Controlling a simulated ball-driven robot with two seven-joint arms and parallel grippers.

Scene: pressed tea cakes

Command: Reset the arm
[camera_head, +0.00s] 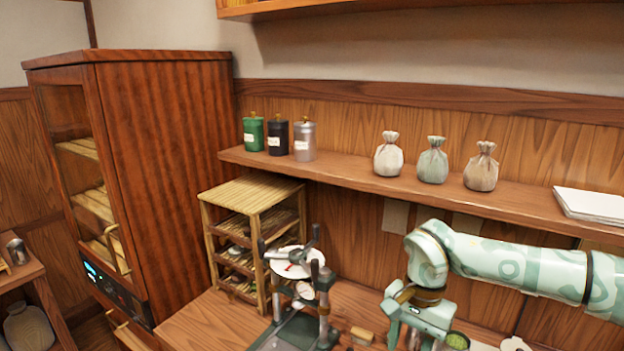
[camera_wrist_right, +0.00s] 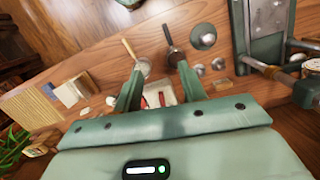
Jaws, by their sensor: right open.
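My right arm (camera_head: 520,265) comes in from the right in the head view, above the counter and below the wall shelf. My right gripper (camera_head: 415,340) points down, and its lower end is partly cut off by the picture's edge. In the right wrist view the right gripper (camera_wrist_right: 158,78) has its two green fingers apart with nothing held between them. Below the fingers is a pale tray (camera_wrist_right: 154,94) with red-marked items, partly hidden. A wooden-handled tool (camera_wrist_right: 128,48) and a dark-handled tool (camera_wrist_right: 168,36) lie past the fingertips. My left gripper is not in view.
A press stand (camera_head: 325,305) stands left of the right gripper, beside a bamboo rack (camera_head: 250,192). A wooden cabinet (camera_head: 165,170) is at the left. The shelf (camera_head: 345,177) above holds canisters and cloth pouches. A green-filled bowl (camera_head: 457,341) is close by the gripper.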

